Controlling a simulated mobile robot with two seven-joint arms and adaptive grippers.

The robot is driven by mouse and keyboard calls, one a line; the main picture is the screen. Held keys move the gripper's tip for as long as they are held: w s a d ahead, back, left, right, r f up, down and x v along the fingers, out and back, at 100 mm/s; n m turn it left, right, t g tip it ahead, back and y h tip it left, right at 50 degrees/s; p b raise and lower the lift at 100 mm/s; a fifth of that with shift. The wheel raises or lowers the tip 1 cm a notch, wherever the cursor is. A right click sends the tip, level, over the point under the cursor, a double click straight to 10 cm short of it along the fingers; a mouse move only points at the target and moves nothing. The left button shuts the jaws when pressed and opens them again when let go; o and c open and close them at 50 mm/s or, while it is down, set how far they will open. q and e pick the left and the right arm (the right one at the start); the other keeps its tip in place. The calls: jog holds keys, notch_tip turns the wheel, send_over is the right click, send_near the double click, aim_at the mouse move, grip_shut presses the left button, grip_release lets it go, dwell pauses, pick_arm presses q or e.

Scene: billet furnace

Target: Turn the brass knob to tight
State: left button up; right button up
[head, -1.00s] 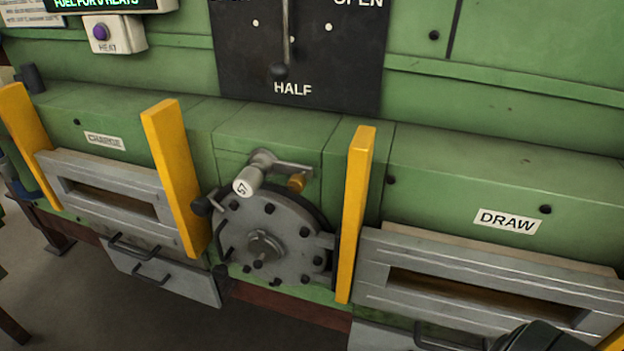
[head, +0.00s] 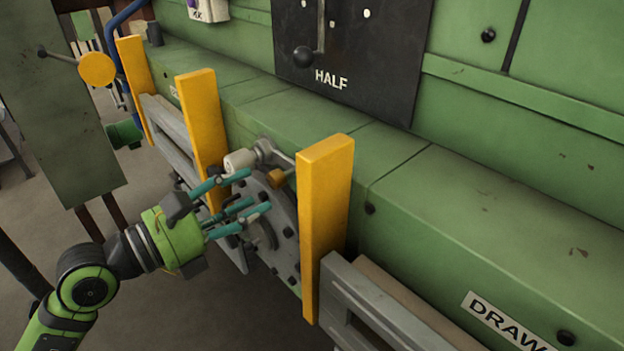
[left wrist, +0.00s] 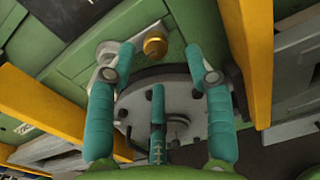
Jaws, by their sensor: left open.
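The brass knob (head: 277,177) is a small gold-coloured piece above the grey round door (head: 285,215), near the end of a grey lever with a white grip (head: 240,160). My left gripper (head: 255,190) is open and empty in front of the door, fingers pointing at it. In the left wrist view the brass knob (left wrist: 155,47) shows whole, beyond and between the spread teal fingers. I see no contact with it. The knob's tight marking cannot be made out. My right gripper is not in view.
Yellow upright bars (head: 325,220) stand on both sides of the round door, the right one close to the knob. A black plate marked HALF (head: 350,50) is above.

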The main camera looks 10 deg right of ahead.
aim_at(271, 181)
pick_arm(q)
jog(key=shift+w+d+r, duration=0.15)
jog(key=shift+w, duration=0.05)
jog(key=p+x, duration=0.2)
jog(key=x, duration=0.1)
jog(key=shift+w+r+p, duration=0.1)
jog(key=shift+w+p, duration=0.2)
jog(key=shift+w, duration=0.05)
jog(key=shift+p+x, duration=0.35)
jog(key=shift+x, duration=0.75)
jog(key=shift+d, duration=0.25)
jog(key=shift+f, duration=0.25)
grip_shut()
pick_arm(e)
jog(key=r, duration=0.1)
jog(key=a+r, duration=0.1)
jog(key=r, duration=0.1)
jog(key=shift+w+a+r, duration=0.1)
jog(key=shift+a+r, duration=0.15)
